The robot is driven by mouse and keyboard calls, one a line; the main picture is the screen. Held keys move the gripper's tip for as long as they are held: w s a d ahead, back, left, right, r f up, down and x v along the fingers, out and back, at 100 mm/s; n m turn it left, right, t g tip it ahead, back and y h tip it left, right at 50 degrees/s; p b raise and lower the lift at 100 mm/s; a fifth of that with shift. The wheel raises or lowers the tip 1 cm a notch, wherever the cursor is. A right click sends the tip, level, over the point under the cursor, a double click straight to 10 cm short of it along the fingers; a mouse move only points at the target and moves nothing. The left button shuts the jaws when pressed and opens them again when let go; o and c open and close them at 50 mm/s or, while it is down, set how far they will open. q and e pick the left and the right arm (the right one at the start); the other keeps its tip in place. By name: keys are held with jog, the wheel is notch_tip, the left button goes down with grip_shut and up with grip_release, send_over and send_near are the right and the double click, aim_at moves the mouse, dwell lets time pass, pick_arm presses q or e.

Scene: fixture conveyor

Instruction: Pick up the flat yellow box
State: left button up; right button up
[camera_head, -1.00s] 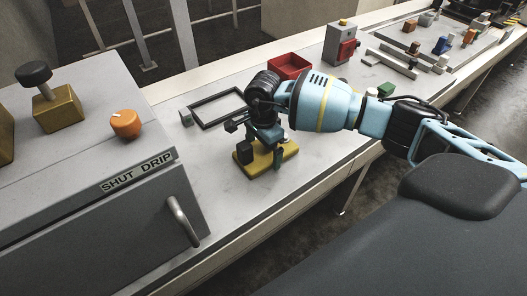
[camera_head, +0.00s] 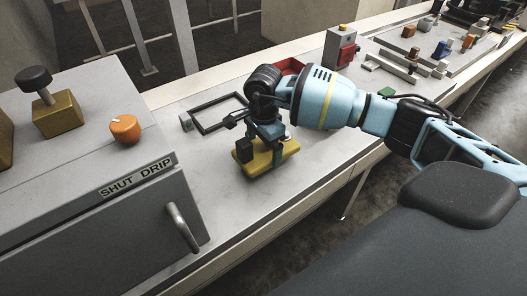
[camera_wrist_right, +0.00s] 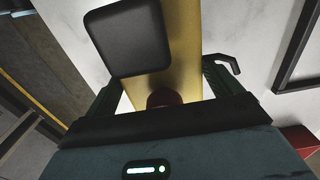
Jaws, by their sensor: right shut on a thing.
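The flat yellow box (camera_head: 268,164) is at the middle of the light grey belt surface, below my right arm's wrist. A black block-like part (camera_head: 244,150) sits on its left end. My right gripper (camera_head: 267,146) points down and is shut on the box, with a finger on either side. In the right wrist view the box (camera_wrist_right: 187,40) runs between the fingers of the gripper (camera_wrist_right: 165,88), with the black square part (camera_wrist_right: 128,38) at its far end. Whether the box clears the surface is hard to tell. My left gripper is not in view.
A black rectangular frame (camera_head: 199,128) and a small grey-green block (camera_head: 185,121) lie behind the box. A red tray (camera_head: 290,66) is partly hidden by my arm. A grey machine (camera_head: 110,220) with a handle stands at left. The belt in front is clear.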

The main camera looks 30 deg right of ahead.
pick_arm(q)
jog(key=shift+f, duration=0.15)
pick_arm(e)
jog(key=s+a, duration=0.2)
jog(key=s, duration=0.2)
jog(key=s+a+r, duration=0.1)
jog(key=s+a, duration=0.1)
jog(key=s, duration=0.3)
jog(key=s+a+r, duration=0.1)
jog(key=s+a, duration=0.2)
jog(key=s, duration=0.2)
jog(key=shift+s+r, duration=0.15)
jog(key=shift+s, duration=0.05)
jog(key=shift+w, duration=0.1)
